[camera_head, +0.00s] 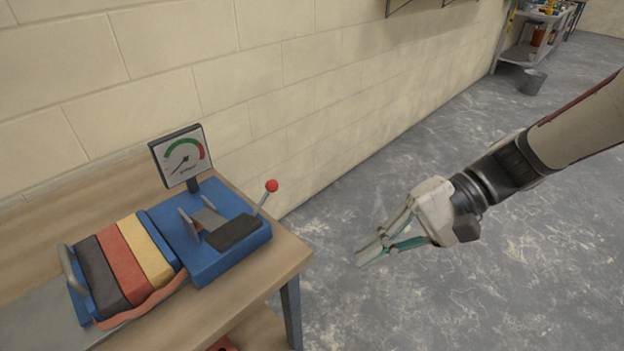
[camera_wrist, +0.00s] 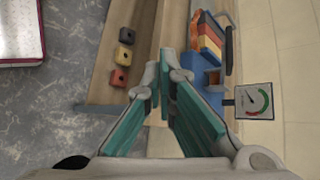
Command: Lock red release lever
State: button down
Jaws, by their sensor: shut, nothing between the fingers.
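The lever (camera_head: 263,198) is a grey rod with a red ball (camera_head: 272,186) on top. It rises at a tilt from a dark block at the right end of a blue device (camera_head: 225,262) on the wooden bench. The device also shows in the wrist view (camera_wrist: 195,70), partly behind my fingers; I cannot make out the lever there. My gripper (camera_head: 372,252) has green-padded fingers, shut and empty. It hangs over the floor to the right of the bench, clearly apart from the lever. The fingers also show in the wrist view (camera_wrist: 172,75).
A gauge (camera_head: 182,156) stands behind the device. Black, red and yellow blocks (camera_head: 122,262) with a red strap sit at its left. The bench edge (camera_head: 285,272) faces my gripper. Small coloured blocks (camera_wrist: 123,55) lie lower down. A pale block wall (camera_head: 330,80) runs behind; floor is open.

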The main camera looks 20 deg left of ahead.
aim_at(263, 201)
jog(key=w+a+f+m+t+y+b, duration=0.4)
jog(key=w+a+f+m+y+b, duration=0.1)
jog(key=f, duration=0.5)
jog(key=w+a+f+m+t+y+b, duration=0.4)
jog(key=w+a+f+m+y, duration=0.3)
jog(key=w+f+y, duration=0.3)
jog(key=shift+w+a+f+b, duration=0.3)
jog(key=shift+w+b, duration=0.3)
jog(key=shift+w, duration=0.35)
jog(key=s+d+r+b+x, duration=0.1)
jog(key=r+x, duration=0.1)
jog(key=x, duration=1.1)
jog(key=shift+s, duration=0.4)
